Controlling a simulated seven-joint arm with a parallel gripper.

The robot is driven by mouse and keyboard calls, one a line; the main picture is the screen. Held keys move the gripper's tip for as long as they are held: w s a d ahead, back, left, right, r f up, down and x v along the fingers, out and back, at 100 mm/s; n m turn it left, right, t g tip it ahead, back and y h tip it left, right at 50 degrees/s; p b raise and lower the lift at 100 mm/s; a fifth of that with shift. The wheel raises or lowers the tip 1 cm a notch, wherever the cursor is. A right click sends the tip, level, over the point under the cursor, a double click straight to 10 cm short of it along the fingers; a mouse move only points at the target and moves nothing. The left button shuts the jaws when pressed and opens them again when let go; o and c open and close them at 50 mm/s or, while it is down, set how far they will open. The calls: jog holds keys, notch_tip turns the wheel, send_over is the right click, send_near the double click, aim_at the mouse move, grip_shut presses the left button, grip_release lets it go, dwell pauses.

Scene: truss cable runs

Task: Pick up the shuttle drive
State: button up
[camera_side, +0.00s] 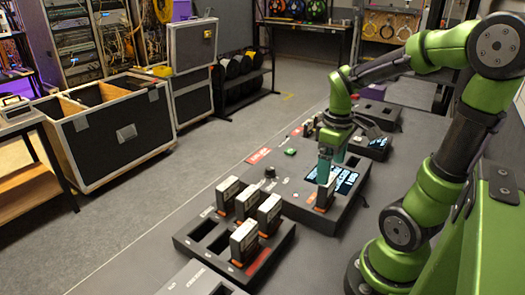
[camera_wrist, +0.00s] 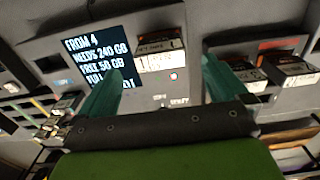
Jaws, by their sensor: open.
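A dark drive with a pale label and orange lower edge (camera_side: 324,194) stands in a slot of the grey console, beside its lit screen. It is probably the shuttle drive, but I cannot read its label. In the wrist view this drive (camera_wrist: 161,53) shows ahead, between the lines of my two green fingers. My gripper (camera_side: 325,168) is open and points down, just above the drive in the side view. In the wrist view my gripper (camera_wrist: 162,72) has one finger on each side, with nothing clearly held. Whether the fingers touch the drive cannot be told.
A tray (camera_side: 184,240) with several upright drives (camera_side: 244,240) stands left of the console. More units (camera_side: 372,145) stand behind. Black cases (camera_side: 110,130) stand across the open floor.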

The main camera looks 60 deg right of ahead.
aim_at(325, 194)
notch_tip(325, 194, down, 7)
jog(key=shift+w+r, duration=0.15)
jog(key=shift+r, duration=0.05)
dwell(0.3)
jog(key=c, duration=1.2)
